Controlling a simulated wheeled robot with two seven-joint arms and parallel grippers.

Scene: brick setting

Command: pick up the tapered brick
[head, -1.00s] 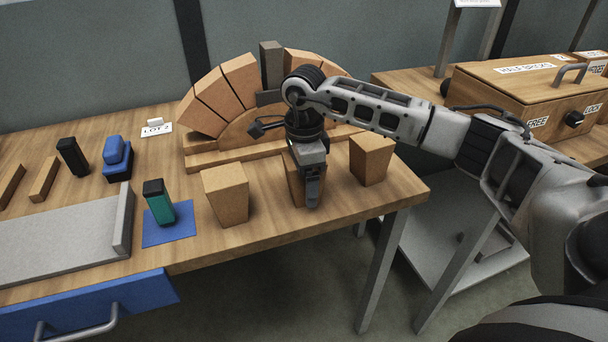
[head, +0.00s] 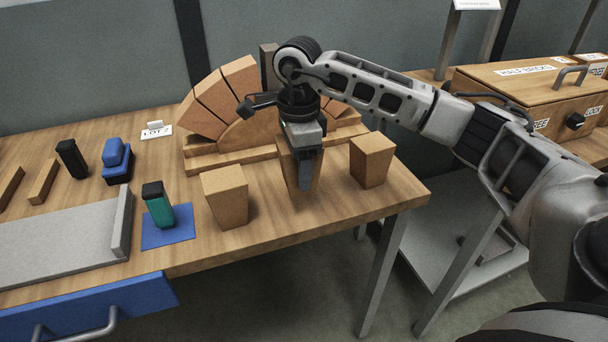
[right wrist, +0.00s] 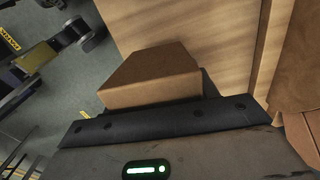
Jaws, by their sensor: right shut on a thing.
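Three tapered bricks of tan clay stand in a row near the table's front right. The left one (head: 225,196) and the right one (head: 371,160) stand on the table, apart from my gripper. In the right wrist view a tan brick (right wrist: 150,78) shows at the dark jaw. My left gripper is not in view.
The brick arch (head: 206,108) on its wooden base stands close behind the gripper. A green and black tool (head: 158,205) is on a blue mat (head: 180,231) to the left. A labelled wooden box (head: 500,90) stands at the right. The table's front edge is near.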

